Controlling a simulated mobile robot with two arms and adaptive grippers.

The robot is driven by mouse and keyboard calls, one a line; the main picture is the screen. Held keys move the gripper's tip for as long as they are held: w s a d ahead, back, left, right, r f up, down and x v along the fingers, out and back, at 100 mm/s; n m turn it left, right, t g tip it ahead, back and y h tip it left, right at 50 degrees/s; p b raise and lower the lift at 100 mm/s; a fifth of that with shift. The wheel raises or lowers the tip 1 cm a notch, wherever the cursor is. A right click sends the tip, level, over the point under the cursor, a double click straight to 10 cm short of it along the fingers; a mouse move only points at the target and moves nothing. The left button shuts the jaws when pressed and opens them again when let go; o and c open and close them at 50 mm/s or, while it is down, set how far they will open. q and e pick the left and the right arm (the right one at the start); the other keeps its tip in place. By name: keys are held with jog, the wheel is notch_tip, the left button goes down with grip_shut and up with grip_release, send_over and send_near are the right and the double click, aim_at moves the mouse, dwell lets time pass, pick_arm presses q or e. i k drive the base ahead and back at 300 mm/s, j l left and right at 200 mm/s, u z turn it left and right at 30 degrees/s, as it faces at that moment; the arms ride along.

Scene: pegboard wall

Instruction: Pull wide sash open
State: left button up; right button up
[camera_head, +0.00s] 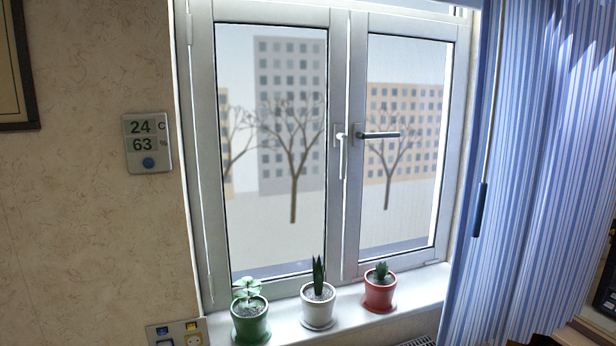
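The window has two white-framed sashes side by side. The wide sash (206,130) is on the left, and its white handle (341,150) hangs down on its right stile. The narrow sash (355,90) is on the right, and its darker handle (380,135) lies level, pointing right. Both sashes look in line with the window frame; I cannot tell whether either stands slightly ajar. Neither of my grippers is in view.
A green pot (251,322), a white pot (318,306) and a red pot (379,291) with plants stand on the sill (425,288) before the sashes. A blue striped curtain (540,170) hangs at right. A thermometer display (148,143) is on the left wall.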

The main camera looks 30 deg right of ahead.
aim_at(361, 23)
jog(key=z, duration=1.6)
